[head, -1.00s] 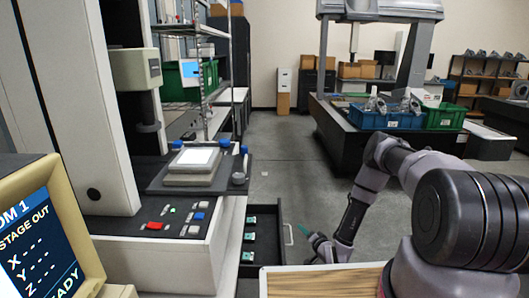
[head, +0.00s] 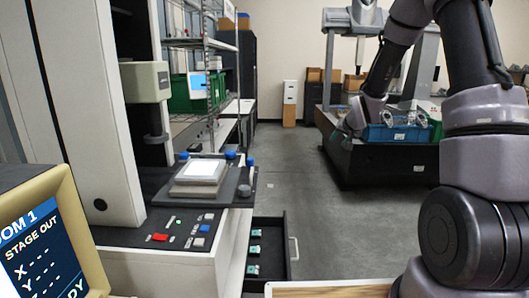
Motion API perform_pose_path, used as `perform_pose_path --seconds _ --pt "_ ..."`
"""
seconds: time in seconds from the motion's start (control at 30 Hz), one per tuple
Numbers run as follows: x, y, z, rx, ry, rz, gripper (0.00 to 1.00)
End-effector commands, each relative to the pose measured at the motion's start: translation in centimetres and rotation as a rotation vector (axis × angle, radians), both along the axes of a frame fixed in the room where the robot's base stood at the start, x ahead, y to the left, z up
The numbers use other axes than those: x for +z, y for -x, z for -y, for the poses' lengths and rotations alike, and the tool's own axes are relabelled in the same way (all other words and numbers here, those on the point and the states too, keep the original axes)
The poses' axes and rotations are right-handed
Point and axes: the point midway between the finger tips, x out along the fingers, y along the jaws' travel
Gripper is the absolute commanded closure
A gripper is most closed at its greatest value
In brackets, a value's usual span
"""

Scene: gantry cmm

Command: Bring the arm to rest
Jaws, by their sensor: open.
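My arm rises at the right of the head view, and its upper part leaves the top edge. Its far end comes back down in front of the dark table at the back. My gripper (head: 343,138) is small and dark there and hard to make out against that table. It is open, and I see nothing held in it. It is well away from the measuring stage and from the open drawer.
The measuring stage (head: 160,193) carries a pale block (head: 200,172). Below it a drawer (head: 292,262) stands open with several small green-and-white pieces inside. A blue bin (head: 395,134) sits on the dark table (head: 375,165). A wooden top (head: 325,290) lies at the front. The middle floor is clear.

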Motion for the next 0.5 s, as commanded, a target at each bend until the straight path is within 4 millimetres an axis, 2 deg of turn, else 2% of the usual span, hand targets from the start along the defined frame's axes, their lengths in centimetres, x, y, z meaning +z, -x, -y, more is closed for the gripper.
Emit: perform_pose_path --seconds 0.03,0.2,0.37,0.5 --pt "2.7 1.2 0.1 -0.004 0.012 -0.003 0.55" --pt "9.0 6.6 0.3 -0.017 0.039 -0.056 0.55" --pt "13.8 12.7 0.2 -0.022 0.042 -0.105 0.55" --pt "17.0 18.7 -0.2 -0.016 0.028 -0.146 0.55"
